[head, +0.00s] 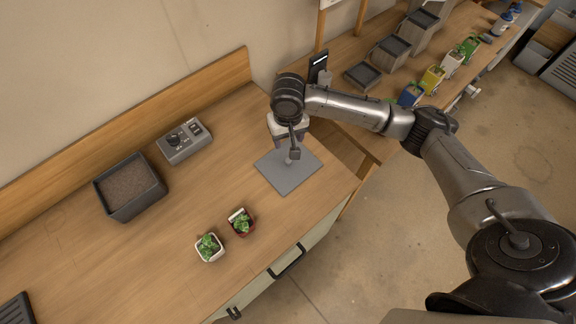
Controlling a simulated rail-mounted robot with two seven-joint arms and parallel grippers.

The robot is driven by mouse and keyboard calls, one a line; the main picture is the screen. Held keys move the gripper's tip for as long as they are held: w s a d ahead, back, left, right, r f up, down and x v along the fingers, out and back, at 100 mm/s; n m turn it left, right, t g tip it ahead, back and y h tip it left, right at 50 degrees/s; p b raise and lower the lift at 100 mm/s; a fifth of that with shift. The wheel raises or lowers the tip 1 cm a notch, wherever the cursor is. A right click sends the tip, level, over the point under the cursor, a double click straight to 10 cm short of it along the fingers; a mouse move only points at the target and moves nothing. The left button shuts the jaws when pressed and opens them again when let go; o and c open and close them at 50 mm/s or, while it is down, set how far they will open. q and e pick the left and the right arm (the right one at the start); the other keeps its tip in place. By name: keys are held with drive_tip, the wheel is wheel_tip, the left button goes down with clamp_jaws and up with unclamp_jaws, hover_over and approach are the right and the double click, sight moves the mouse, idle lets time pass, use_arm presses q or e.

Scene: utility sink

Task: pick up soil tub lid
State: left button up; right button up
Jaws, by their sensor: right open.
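The soil tub lid (284,182) is a flat grey square plate. It lies on the wooden bench near its right end and has a small knob near its middle. My right gripper (287,148) points down from above over the lid's far part, close to the knob. It is open, and its fingers partly hide the knob area. I cannot tell whether they touch it. The soil tub (131,188) is a dark grey open box with brown soil, at the left of the bench. My left gripper is not in view.
A grey control box (184,141) stands near the back ledge. Two small potted succulents, one in a white pot (209,248) and one in a red pot (241,223), stand near the front edge. Bench between tub and lid is clear. Trays and colourful pots fill the bench behind.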

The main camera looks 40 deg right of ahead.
hover_over(288, 160)
drive_tip(key=f, duration=0.7)
drive_tip(key=shift+d, duration=0.25)
drive_tip(key=shift+a+f+p, duration=0.2)
drive_tip(key=shift+f+p, duration=0.3)
drive_tip(key=shift+f, duration=2.7)
drive_tip(key=c, duration=1)
drive_tip(key=shift+r, duration=0.1)
